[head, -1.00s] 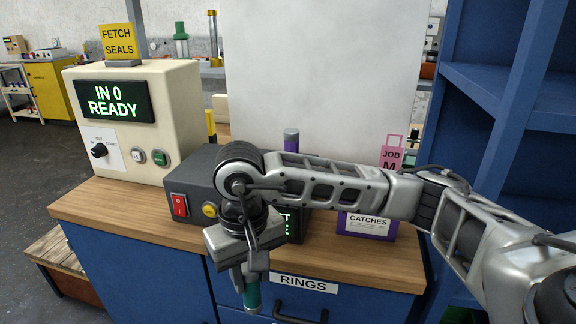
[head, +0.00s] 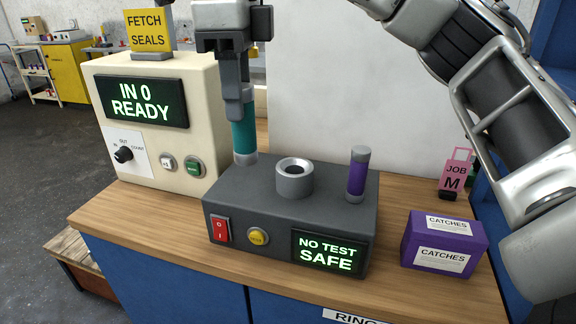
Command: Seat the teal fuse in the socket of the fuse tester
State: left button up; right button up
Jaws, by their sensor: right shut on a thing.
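The teal fuse (head: 244,136) hangs upright, grey cap down, in my right gripper (head: 240,104). My right gripper is shut on its upper part. The fuse's lower end shows over the back left of the dark grey fuse tester (head: 290,212); I cannot tell whether it touches the top. The tester's socket (head: 294,178) is a light grey ring with a dark, empty-looking hole, to the right of the fuse. The tester's screen (head: 328,251) reads "NO TEST SAFE". My left gripper is not in view.
A purple fuse (head: 357,175) stands upright at the tester's right. A cream box (head: 205,105) with screen "IN 0 READY" stands at left. A purple "CATCHES" box (head: 443,243) and a pink "JOB M" tag (head: 455,176) are at right. Bare wooden worktop (head: 160,220) lies in front.

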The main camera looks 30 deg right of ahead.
jog(key=w+d+f, duration=0.5)
jog(key=d+f, duration=0.3)
jog(key=d, duration=0.3)
jog(key=shift+p, duration=0.3)
jog(key=f, duration=0.2)
jog(key=d+f, duration=0.1)
jog(key=f, duration=0.1)
jog(key=shift+w+d, duration=0.1)
jog(key=shift+w, duration=0.15)
grip_shut()
jog(key=shift+f, duration=0.35)
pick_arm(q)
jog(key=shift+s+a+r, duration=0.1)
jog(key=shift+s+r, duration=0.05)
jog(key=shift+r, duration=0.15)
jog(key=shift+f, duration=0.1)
pick_arm(e)
jog(key=shift+f, duration=0.1)
jog(key=shift+f, duration=0.15)
jog(key=o, duration=1.1)
grip_release()
jog(key=shift+c, duration=0.2)
